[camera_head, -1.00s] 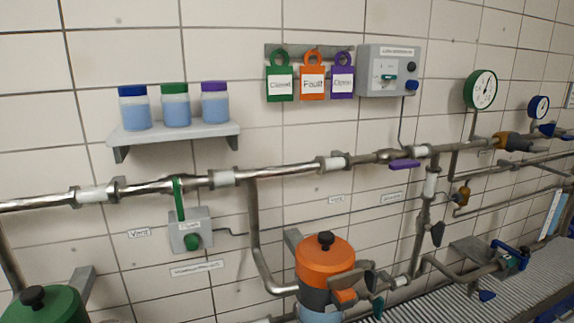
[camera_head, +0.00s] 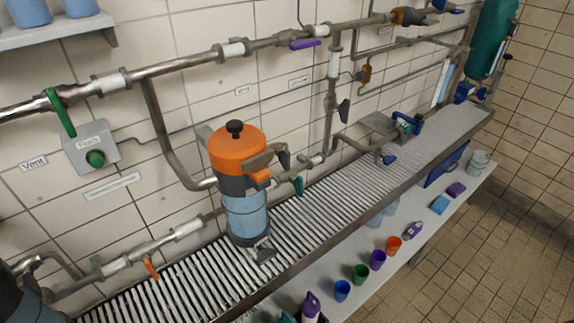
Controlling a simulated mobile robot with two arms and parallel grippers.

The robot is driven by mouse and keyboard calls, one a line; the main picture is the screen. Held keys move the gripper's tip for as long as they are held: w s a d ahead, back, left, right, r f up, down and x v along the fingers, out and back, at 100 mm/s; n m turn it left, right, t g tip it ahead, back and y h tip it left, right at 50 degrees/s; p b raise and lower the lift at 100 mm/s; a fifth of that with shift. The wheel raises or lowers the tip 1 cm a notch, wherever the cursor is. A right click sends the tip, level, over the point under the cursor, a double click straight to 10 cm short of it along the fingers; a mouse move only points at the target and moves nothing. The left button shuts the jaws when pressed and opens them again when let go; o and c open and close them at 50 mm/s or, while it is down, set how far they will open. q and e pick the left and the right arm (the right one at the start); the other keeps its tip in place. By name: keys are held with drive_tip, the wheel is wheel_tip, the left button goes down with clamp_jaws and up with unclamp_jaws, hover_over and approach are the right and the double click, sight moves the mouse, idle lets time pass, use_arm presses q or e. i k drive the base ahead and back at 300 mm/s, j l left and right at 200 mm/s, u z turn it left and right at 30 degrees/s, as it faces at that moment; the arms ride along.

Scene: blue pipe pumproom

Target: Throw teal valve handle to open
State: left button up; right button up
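The teal valve handle (camera_head: 299,186) is small and sits on the lower pipe, just right of the orange-topped filter vessel (camera_head: 238,150). It points roughly downward, at an angle to the pipe (camera_head: 313,163) that it hangs from. Its far side and valve body are partly hidden by the view angle. Neither of my grippers shows in the head view, so nothing is seen touching the handle.
A slatted metal bench (camera_head: 335,200) runs below the pipes. A lower shelf (camera_head: 330,290) in front of it holds several coloured cups. A green handle (camera_head: 60,113), a purple handle (camera_head: 305,44) and an orange handle (camera_head: 151,268) sit on other pipes. Tiled floor (camera_head: 480,240) is clear at right.

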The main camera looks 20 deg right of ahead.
sight(299, 182)
drive_tip(key=l+u, duration=0.1)
drive_tip(key=u, duration=0.35)
drive_tip(key=l+u, duration=0.3)
drive_tip(key=l, duration=0.2)
drive_tip(key=k+l+u, duration=0.1)
drive_tip(key=l+u, duration=0.2)
drive_tip(key=l, duration=0.15)
drive_tip(key=k+l+u, duration=0.1)
drive_tip(key=l+u, duration=0.2)
drive_tip(key=l, duration=0.15)
